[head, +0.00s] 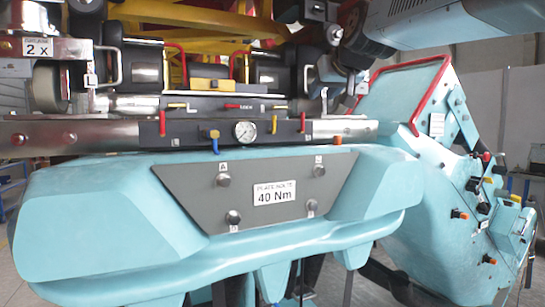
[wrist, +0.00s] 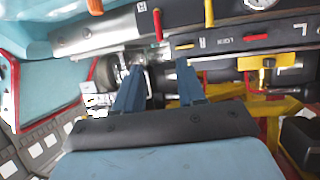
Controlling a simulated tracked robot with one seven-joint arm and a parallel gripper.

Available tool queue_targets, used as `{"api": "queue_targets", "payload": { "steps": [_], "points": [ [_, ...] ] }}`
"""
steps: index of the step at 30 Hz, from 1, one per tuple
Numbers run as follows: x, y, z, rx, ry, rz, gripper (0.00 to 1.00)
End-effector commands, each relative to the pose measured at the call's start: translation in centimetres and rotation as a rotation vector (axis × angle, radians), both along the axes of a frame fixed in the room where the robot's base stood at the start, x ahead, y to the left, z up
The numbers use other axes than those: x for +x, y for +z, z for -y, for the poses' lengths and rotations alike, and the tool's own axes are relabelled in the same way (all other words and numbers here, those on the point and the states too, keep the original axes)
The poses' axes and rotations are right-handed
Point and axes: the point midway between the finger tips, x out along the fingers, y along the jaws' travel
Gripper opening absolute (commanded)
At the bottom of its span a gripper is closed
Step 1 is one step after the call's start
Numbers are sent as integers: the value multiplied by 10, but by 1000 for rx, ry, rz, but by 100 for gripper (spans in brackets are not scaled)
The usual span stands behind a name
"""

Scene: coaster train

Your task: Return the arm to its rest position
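My gripper (wrist: 160,66) shows in the wrist view with its two blue fingers spread apart. I see nothing held between them. The fingers point toward the train's metal front beam and the parts behind it. In the head view my arm (head: 410,18) reaches in from the upper right, above the right end of the train's front. The gripper's fingertips cannot be clearly made out there. The coaster train's teal nose (head: 110,215) fills the lower middle, with a grey plate (head: 190,185) marked 40 Nm.
A pressure gauge (head: 245,132) and several coloured levers sit along the front beam (head: 60,135). A yellow lever (wrist: 209,12) and a red lever (wrist: 157,25) lie close to the fingers in the wrist view. A teal control console (head: 455,180) with a red rail stands right.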

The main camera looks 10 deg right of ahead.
Motion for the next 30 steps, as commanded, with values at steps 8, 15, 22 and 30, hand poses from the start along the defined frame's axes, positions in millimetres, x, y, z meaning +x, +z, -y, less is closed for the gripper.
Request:
{"api": "queue_targets", "payload": {
  "steps": [8,15,22,30],
  "points": [
    [-44,-74,2,0,-14,-153,40],
    [-127,-199,10,-6,-54,-407,40],
    [-198,-294,19,-19,-98,-605,40],
    [-229,-332,24,-28,-120,-687,40]
  ]
}}
